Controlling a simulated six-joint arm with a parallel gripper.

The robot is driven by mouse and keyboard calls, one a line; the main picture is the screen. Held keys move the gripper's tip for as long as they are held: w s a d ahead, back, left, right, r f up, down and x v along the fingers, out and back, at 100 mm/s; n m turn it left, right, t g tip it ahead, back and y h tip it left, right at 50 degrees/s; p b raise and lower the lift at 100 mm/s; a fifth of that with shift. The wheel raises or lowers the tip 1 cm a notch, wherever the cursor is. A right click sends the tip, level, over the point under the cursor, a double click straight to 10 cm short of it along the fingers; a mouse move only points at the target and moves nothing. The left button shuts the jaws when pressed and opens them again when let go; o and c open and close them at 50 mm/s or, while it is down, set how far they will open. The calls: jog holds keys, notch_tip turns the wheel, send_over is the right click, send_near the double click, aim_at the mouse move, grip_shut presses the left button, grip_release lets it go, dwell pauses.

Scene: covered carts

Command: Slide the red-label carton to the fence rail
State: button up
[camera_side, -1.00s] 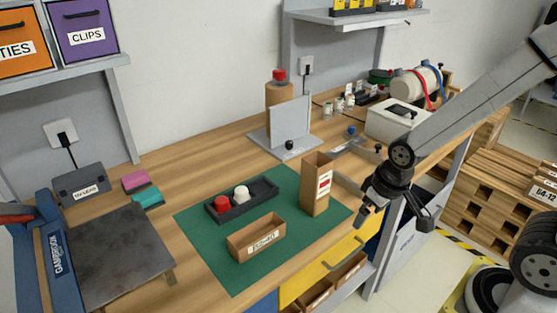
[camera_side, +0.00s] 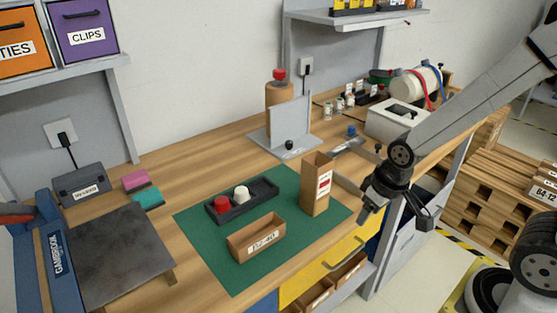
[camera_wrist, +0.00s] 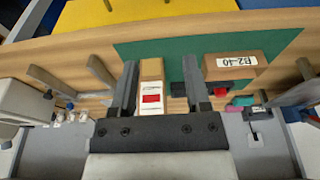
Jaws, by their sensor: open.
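The red-label carton (camera_side: 316,186) is tall, brown and open-topped. It stands upright at the right end of the green mat (camera_side: 233,271). My gripper (camera_side: 364,217) is open and empty, to the right of the carton near the table's front edge in the side view. In the wrist view the carton (camera_wrist: 151,92) shows between the two fingers of my gripper (camera_wrist: 162,68), with its red and white label visible.
A low box marked B2-40 (camera_side: 257,241) and a black tray (camera_side: 226,211) with a red and a white piece are on the mat. A grey upright plate (camera_side: 290,127) stands behind. A white box (camera_side: 392,121) is at the back right.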

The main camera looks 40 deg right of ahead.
jog(key=shift+w+a+r+n, duration=0.1)
jog(key=shift+w+a+n, duration=0.1)
jog(key=shift+w+n, duration=0.4)
jog(key=c, duration=0.7)
jog(key=w+a+r+n+g+h, duration=0.1)
jog(key=w+a+n, duration=0.2)
jog(key=w+n, duration=0.5)
jog(key=shift+w+r+n+g, duration=0.3)
jog(key=shift+w+r, duration=0.05)
jog(key=shift+w, duration=0.45)
jog(key=w+a+r+n+h, duration=0.1)
jog(key=w+a+n, duration=0.3)
jog(key=w+n, duration=0.4)
jog(key=shift+a+n+g+h, duration=0.15)
jog(key=shift+n+g+h, duration=0.25)
